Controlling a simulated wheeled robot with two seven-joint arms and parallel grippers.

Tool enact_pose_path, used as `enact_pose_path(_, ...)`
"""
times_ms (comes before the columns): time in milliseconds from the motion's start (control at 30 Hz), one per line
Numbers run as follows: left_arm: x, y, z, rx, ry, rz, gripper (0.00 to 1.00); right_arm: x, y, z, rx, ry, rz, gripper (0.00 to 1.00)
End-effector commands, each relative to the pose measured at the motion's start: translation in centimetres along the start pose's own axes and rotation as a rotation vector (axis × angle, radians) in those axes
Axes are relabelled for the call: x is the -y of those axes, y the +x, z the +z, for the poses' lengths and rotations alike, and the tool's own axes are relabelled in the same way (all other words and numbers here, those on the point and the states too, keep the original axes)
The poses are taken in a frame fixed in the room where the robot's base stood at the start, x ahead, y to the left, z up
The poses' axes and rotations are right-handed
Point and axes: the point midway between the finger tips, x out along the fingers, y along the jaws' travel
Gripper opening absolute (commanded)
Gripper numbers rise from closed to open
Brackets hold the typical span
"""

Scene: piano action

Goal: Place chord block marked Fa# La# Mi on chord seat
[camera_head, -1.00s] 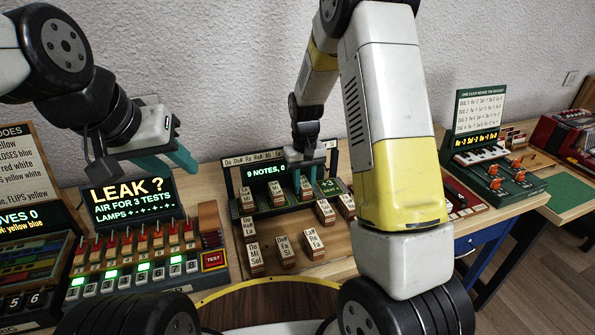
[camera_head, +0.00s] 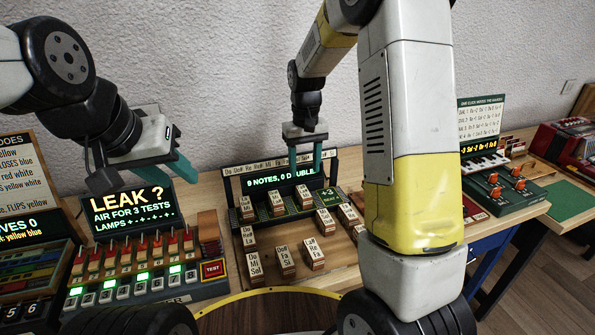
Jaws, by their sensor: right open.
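The chord seat (camera_head: 262,209) is a dark green slotted strip below a display reading "9 NOTES, 0 DOUBLE". Three blocks stand on it: a left block (camera_head: 246,208), a middle block (camera_head: 277,204) and a right block (camera_head: 304,198). Their labels are too small to read, so I cannot tell which is marked Fa# La# Mi. My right gripper (camera_head: 305,165) is open and empty above the right block, apart from it. My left gripper (camera_head: 178,168) hangs above the lamp console at left; its jaw gap is unclear.
Several other labelled blocks stand on the wooden board in front, including a Do Mi Sol block (camera_head: 254,268) and a Do# Fa Si block (camera_head: 286,262). The lamp console (camera_head: 150,285) lies left. My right arm hides the area right of the seat.

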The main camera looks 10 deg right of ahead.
Motion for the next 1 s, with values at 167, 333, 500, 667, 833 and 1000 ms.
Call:
enact_pose_path(167, 0.0, 0.0, 0.0, 0.0, 0.0, 0.0, 0.36, 0.0, -2.0, 0.0, -0.002, 0.0, 0.0, 0.5)
enact_pose_path(333, 0.0, 0.0, 0.0, 0.0, 0.0, 0.0, 0.36, -0.1, -4.5, 1.4, -0.039, 0.013, -0.02, 0.5)
enact_pose_path(500, 0.0, 0.0, 0.0, 0.0, 0.0, 0.0, 0.36, -0.3, -9.7, 6.1, -0.157, 0.047, -0.073, 0.5)
enact_pose_path(667, 0.0, 0.0, 0.0, 0.0, 0.0, 0.0, 0.36, 0.1, -13.6, 11.9, -0.285, 0.076, -0.112, 0.5)
enact_pose_path(833, 0.0, 0.0, 0.0, 0.0, 0.0, 0.0, 0.36, 0.8, -15.7, 18.0, -0.417, 0.104, -0.132, 0.5)
enact_pose_path(1000, 0.0, 0.0, 0.0, 0.0, 0.0, 0.0, 0.36, 1.5, -16.0, 22.2, -0.516, 0.124, -0.134, 0.5)
